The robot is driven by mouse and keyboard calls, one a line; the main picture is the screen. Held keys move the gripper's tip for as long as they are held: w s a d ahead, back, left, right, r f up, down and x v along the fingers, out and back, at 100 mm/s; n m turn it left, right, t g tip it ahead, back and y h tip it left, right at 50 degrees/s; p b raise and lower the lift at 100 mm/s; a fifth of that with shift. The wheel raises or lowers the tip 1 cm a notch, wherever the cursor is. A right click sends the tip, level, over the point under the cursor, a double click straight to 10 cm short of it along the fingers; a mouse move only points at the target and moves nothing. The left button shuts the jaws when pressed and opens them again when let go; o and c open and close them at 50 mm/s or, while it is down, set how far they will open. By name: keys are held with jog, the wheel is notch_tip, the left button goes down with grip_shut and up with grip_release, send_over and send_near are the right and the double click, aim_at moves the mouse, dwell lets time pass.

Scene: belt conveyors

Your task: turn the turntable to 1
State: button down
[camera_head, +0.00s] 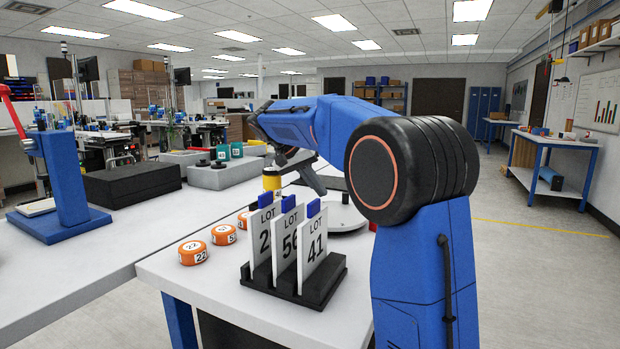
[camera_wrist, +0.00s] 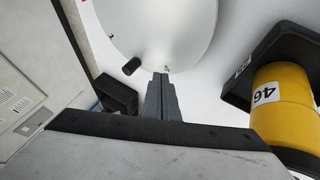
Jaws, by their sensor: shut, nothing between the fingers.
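The turntable is a round white disc (camera_wrist: 165,28) at the top of the wrist view, with a short black peg (camera_wrist: 131,66) near its lower rim. In the head view the white disc (camera_head: 345,219) is partly hidden behind my arm. My gripper (camera_wrist: 162,78) is shut and empty, its fingertips at the disc's lower rim, to the right of the peg and apart from it in the picture. I cannot tell whether the fingertips touch the disc. It also shows in the head view (camera_head: 318,190). The numbers around the turntable are too small to read.
A yellow cylinder marked 46 (camera_wrist: 284,112) stands in a black holder (camera_wrist: 238,78) right of my gripper. A black rack (camera_head: 293,284) with LOT cards stands at the front of the table. Several orange round pieces (camera_head: 194,253) lie left of it.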

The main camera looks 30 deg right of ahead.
aim_at(332, 204)
jog(key=shift+s+d+f, duration=0.1)
jog(key=shift+s+d, duration=0.55)
jog(key=shift+d, duration=0.25)
jog(key=shift+s+d+f, duration=0.1)
jog(key=shift+s+d, duration=0.5)
jog(key=shift+d, duration=0.25)
